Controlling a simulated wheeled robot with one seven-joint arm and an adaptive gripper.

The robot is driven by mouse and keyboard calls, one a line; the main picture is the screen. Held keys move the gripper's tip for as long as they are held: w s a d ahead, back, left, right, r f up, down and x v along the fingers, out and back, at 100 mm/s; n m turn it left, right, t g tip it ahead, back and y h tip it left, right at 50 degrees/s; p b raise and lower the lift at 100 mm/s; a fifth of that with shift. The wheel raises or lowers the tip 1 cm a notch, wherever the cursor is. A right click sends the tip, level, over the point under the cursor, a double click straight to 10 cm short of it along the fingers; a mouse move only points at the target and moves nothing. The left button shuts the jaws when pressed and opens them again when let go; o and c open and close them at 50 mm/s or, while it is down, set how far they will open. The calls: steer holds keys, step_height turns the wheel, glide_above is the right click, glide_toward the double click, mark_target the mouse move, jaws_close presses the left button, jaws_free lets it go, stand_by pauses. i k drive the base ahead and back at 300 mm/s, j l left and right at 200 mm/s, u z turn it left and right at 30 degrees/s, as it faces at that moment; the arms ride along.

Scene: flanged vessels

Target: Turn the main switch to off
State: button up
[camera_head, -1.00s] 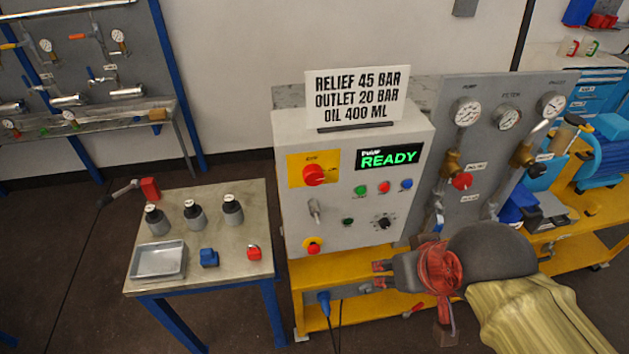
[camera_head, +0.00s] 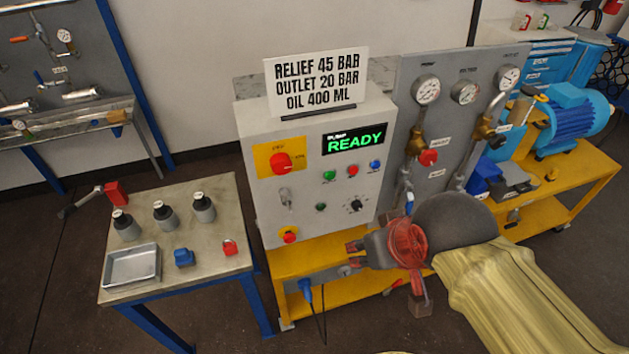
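The main switch is a red rotary knob (camera_head: 280,163) on a yellow plate at the upper left of the grey control box (camera_head: 250,215). The small lettering on the plate is too blurred to read. The green display (camera_head: 355,139) beside it reads READY. My arm hides part of the yellow frame and the lower gauge panel.
A side table (camera_head: 222,262) at left holds a metal tray (camera_head: 131,268), several dark bottles, a blue block and a red padlock (camera_head: 229,247). A gauge panel (camera_head: 455,80) with pipes stands right of the box. A sign (camera_head: 318,82) stands on top of it.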

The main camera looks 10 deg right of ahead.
mark_target(281, 164)
steer(key=k+j+z, duration=0.1)
steer(key=j, duration=0.25)
steer(key=k+j+z, duration=0.15)
steer(key=j, duration=0.2)
steer(key=k+j+z, duration=0.1)
steer(key=j, duration=0.25)
steer(key=k+j+z, duration=0.15)
steer(key=j, duration=0.15)
